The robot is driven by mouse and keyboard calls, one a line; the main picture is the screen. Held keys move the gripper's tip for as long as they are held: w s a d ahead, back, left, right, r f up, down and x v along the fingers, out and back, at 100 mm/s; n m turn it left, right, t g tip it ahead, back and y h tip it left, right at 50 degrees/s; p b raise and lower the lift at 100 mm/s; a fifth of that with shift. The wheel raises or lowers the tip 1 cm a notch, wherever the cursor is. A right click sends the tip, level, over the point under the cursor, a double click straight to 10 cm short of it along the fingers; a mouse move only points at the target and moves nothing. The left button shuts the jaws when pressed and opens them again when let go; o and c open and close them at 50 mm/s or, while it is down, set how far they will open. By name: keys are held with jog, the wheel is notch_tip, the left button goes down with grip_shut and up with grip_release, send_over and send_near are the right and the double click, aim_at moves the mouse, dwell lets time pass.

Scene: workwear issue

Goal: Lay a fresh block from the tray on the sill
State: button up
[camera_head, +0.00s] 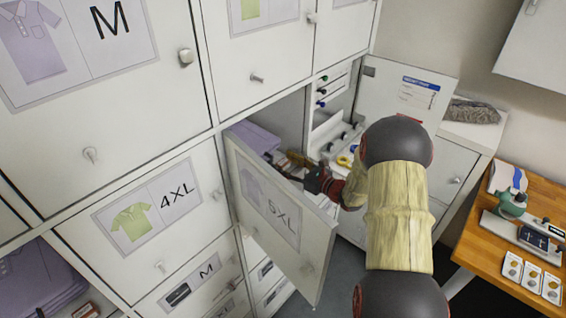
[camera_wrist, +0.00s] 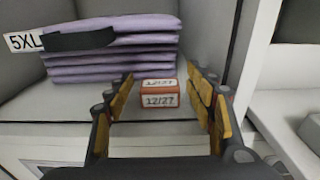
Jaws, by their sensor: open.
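A small red-and-white block (camera_wrist: 160,101) marked 12/27 sits on the compartment floor near its front sill (camera_wrist: 60,129), in the wrist view. My gripper (camera_wrist: 160,78) is open, its yellow-padded fingers on either side of the block in the picture, with a gap on both sides. I cannot tell how deep the block is between them. In the head view my gripper (camera_head: 292,162) reaches into the open 5XL locker, and the block cannot be made out there. I cannot tell which thing is the tray; small blue and yellow items (camera_head: 344,160) lie in a neighbouring bay.
Folded purple shirts (camera_wrist: 125,62) with a 5XL tag are stacked left of the block. Another door (camera_head: 400,95) stands open behind. A wooden table (camera_head: 480,250) with cards and a device is at the right.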

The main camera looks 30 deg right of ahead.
jog(key=v, duration=1.1)
